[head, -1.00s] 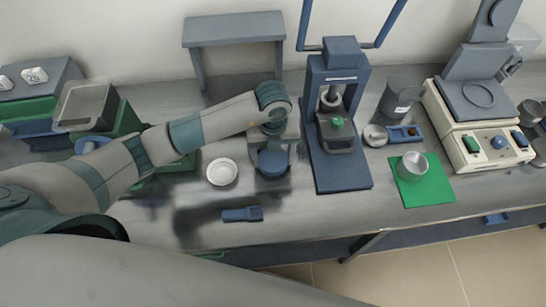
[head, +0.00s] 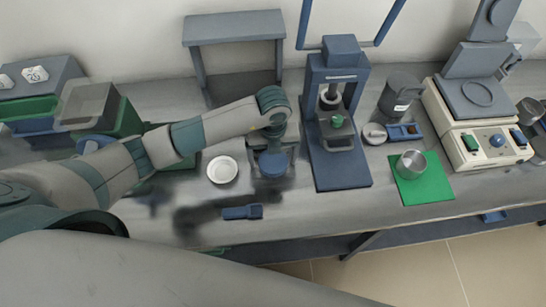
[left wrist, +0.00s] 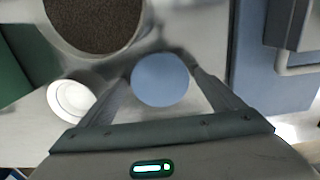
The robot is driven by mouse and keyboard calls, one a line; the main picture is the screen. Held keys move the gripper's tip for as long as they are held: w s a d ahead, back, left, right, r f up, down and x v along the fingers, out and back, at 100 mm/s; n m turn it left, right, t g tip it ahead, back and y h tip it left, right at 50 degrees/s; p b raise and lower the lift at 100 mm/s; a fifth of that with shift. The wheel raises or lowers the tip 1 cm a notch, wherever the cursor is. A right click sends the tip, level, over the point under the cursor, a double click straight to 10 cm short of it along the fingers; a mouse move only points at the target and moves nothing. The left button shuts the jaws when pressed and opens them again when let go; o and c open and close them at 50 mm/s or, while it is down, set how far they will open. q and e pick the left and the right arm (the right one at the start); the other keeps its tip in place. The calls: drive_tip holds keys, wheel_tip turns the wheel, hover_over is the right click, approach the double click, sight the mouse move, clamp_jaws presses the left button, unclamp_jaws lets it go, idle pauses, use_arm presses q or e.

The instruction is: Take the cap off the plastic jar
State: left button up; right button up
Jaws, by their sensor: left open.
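The plastic jar shows from above as a round blue cap (head: 273,165) on the bench, and in the left wrist view as a blue disc (left wrist: 160,80). The jar's body is hidden under the cap and the gripper. My left gripper (head: 272,152) is above the cap, pointing down. I cannot tell whether the fingertips are level with the cap. My right gripper is not in view.
A white dish (head: 222,170) stands just left of the jar, and a blue press (head: 342,175) stands close on its right. A blue handheld tool (head: 242,212) lies in front. A round, dark-filled container (left wrist: 95,18) is near the gripper in the left wrist view.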

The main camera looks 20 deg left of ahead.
sight(273, 161)
use_arm(q)
drive_tip(key=shift+r, duration=0.15)
wheel_tip(273, 161, up, 12)
drive_tip(key=p, duration=0.8)
drive_tip(key=shift+p, duration=0.35)
